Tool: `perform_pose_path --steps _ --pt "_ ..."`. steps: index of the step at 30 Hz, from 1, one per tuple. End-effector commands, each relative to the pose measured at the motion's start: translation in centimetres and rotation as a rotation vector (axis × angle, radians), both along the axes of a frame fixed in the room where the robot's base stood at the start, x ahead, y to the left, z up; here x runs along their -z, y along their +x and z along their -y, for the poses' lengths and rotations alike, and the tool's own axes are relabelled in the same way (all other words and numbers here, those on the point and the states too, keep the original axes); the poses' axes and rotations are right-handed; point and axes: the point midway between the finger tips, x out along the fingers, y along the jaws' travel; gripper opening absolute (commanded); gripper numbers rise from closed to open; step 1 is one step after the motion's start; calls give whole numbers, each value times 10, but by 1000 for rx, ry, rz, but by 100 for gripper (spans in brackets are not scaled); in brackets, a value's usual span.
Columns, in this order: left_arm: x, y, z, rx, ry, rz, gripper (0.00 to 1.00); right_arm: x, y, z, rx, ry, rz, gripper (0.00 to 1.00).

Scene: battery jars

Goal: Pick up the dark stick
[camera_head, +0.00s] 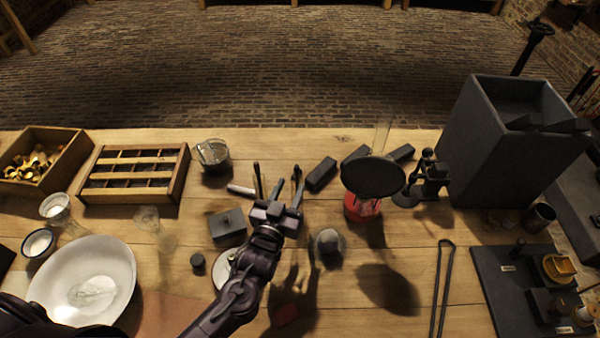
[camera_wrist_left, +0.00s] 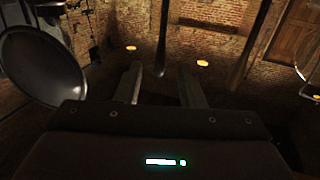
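My left gripper (camera_head: 288,186) is above the middle of the table, fingers apart, and it also shows in the left wrist view (camera_wrist_left: 160,78). A thin dark stick (camera_head: 296,172) shows at its fingers; in the left wrist view this stick (camera_wrist_left: 163,40) ends in the gap between the fingertips, with space visible on both sides. A second dark stick (camera_head: 257,178) is just left of the gripper; in the wrist view a long dark stick (camera_wrist_left: 250,45) is outside the right-hand finger. The sticks' lower parts are hard to make out. My right gripper is not in view.
A dark disc (camera_head: 373,176) stands over a red base (camera_head: 361,207) to the right. Dark blocks (camera_head: 321,173) lie behind the gripper, a grey box (camera_head: 227,223) to its left. Black tongs (camera_head: 439,290) lie at the front right. A tall dark container (camera_head: 490,150) stands far right.

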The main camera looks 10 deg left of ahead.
Motion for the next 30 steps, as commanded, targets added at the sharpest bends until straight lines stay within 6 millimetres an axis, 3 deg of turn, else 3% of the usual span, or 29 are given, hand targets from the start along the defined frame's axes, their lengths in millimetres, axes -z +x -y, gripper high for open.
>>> perform_pose_path --steps 13,22,30 --pt "-6 56 6 -1 0 2 36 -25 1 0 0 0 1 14" --pt "-3 62 7 0 0 0 36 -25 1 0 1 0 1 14" --pt "-3 62 7 -1 0 0 3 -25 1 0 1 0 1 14"
